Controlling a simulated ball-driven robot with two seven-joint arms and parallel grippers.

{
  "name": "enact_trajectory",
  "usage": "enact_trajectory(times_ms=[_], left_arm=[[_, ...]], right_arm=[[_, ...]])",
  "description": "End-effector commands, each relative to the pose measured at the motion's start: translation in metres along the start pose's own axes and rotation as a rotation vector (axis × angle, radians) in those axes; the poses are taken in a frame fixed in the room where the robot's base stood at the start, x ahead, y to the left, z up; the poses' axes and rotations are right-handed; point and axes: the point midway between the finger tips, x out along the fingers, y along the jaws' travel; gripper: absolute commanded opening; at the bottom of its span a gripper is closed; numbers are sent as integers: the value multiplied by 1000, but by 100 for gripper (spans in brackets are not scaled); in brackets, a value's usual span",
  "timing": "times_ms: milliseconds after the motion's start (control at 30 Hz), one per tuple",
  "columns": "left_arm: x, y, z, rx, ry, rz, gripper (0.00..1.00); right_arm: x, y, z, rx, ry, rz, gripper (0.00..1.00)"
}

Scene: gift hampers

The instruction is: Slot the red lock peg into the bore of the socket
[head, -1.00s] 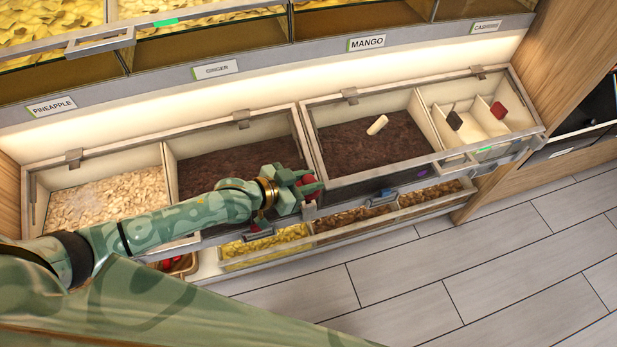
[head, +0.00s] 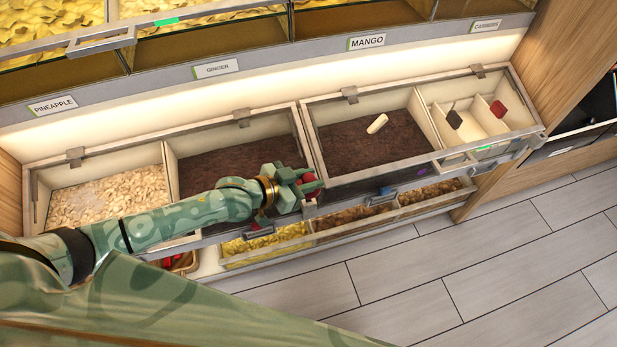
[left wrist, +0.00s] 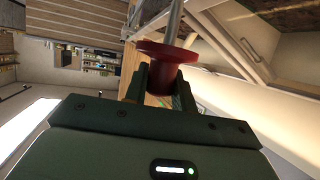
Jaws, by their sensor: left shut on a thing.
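My left gripper (head: 304,186) is at the front edge of the bins, near the gap between the two glass-lidded bins. It is shut on the red lock peg (head: 311,187). In the left wrist view the peg (left wrist: 167,53) shows a wide round red flange, with a narrower red part between the fingers (left wrist: 160,82). A grey metal shaft (left wrist: 174,20) extends beyond the flange, away from the gripper. I cannot make out the socket's bore in either view, nor whether the shaft touches anything. My right gripper is out of view.
A left bin holds pale flakes (head: 110,198); dark brown bins (head: 375,142) lie to its right, one with a white scoop (head: 377,124). Lower trays (head: 265,243) run below. A wooden side panel (head: 570,60) stands at right. The tiled floor (head: 450,265) is clear.

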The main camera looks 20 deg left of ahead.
Motion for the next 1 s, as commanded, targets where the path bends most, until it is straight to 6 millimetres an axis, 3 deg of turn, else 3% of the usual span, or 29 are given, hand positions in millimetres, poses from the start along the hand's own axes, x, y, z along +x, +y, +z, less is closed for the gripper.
enact_trajectory(times_ms=[1000], left_arm=[[0,0,0,0,1,0,3]], right_arm=[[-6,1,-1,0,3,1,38]])
